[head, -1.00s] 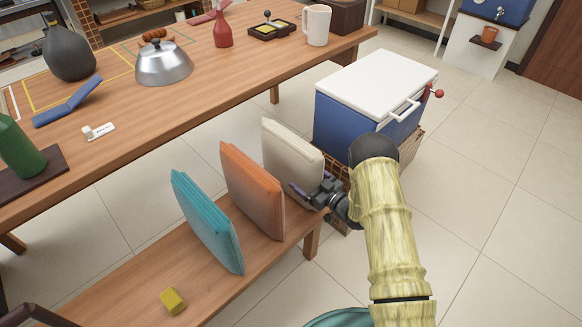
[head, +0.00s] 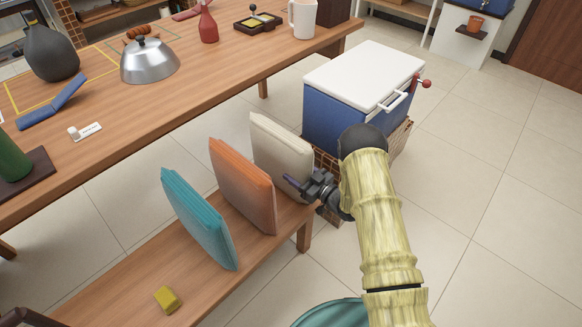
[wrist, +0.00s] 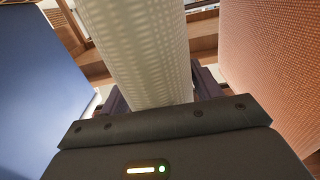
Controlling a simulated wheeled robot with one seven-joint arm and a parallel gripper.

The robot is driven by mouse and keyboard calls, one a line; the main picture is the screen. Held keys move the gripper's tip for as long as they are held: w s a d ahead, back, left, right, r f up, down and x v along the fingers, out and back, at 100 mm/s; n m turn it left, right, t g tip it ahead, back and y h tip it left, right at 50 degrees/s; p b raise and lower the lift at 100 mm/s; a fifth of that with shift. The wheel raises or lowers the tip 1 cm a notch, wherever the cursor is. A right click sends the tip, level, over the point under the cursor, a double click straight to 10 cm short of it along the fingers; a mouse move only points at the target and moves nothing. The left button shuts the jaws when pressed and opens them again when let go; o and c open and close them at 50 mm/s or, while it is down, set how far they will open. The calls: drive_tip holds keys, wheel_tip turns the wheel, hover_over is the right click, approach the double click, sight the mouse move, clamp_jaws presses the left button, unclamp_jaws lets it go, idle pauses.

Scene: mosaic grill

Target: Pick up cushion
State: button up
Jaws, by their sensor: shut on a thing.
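Three cushions stand upright in a row on the wooden bench: a teal cushion (head: 200,222), an orange cushion (head: 243,187) and a cream cushion (head: 280,150). My gripper (head: 302,184) is at the near right edge of the cream cushion. In the wrist view the cream cushion (wrist: 140,50) rises between the two fingers (wrist: 155,97), and my gripper is shut on it. The orange cushion (wrist: 275,65) stands close on the right of that view, apart from the gripper.
A blue cooler with a white lid (head: 365,75) stands just behind the cream cushion; its blue side (wrist: 40,80) fills the wrist view's left. The wooden bench (head: 130,285) holds a yellow block (head: 167,299). Floor at right is clear.

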sight(300, 151)
wheel_tip(300, 151, up, 10)
drive_tip(key=shift+r+p, duration=0.1)
drive_tip(key=shift+p, duration=1)
drive_tip(key=s+d+m+t+h, duration=0.3)
drive_tip(key=d+h, duration=0.1)
drive_tip(key=d, duration=0.5)
drive_tip(key=s+d+m+t+h, duration=0.3)
drive_tip(key=d+m+h, duration=0.1)
drive_tip(key=d, duration=0.5)
drive_tip(key=shift+s+d+f+h, duration=0.2)
drive_tip(key=shift+s+d+h, duration=0.1)
drive_tip(key=shift+s+h, duration=0.15)
drive_tip(key=shift+w, duration=0.1)
